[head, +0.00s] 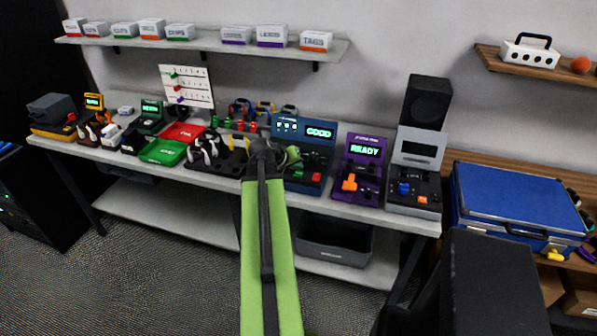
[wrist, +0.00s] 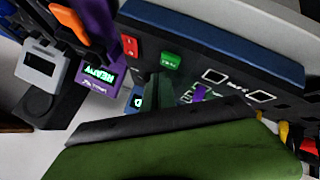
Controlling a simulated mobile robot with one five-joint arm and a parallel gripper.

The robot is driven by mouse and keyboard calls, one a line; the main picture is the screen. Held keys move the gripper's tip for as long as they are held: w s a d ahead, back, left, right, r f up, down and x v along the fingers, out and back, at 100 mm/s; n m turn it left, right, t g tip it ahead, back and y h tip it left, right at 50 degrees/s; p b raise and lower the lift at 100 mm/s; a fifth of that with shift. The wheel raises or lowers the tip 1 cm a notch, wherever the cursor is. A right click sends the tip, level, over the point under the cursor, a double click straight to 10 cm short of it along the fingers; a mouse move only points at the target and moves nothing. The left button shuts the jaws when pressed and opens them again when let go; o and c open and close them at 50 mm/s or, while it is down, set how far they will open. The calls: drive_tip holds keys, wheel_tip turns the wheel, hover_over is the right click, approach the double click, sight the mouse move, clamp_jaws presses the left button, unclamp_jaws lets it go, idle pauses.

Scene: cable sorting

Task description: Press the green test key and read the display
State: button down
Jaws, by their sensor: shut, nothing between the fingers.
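The blue tester (head: 325,157) stands on the bench, and its lit display (head: 319,132) reads GOOD. In the wrist view, the tester's front edge (wrist: 215,40) runs across the top, with the green key (wrist: 171,61) beside a red key (wrist: 130,46). My gripper (head: 292,157) is shut and empty, in front of the tester's left part in the head view. From these views I cannot tell whether its tip touches the green key. In the wrist view only a small lit part of the display (wrist: 138,101) shows; my gripper hides the rest.
A purple tester (head: 362,170) reading READY stands close on the right, then a grey device (head: 415,170). Black holders with cables (head: 215,155) and green and red trays (head: 165,151) crowd the left. A shelf with labelled boxes (head: 205,40) hangs above.

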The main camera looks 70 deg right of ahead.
sight(297, 175)
wheel_tip(297, 175, up, 5)
drive_tip(key=p, duration=0.5)
drive_tip(key=shift+r, duration=0.1)
idle(0.7)
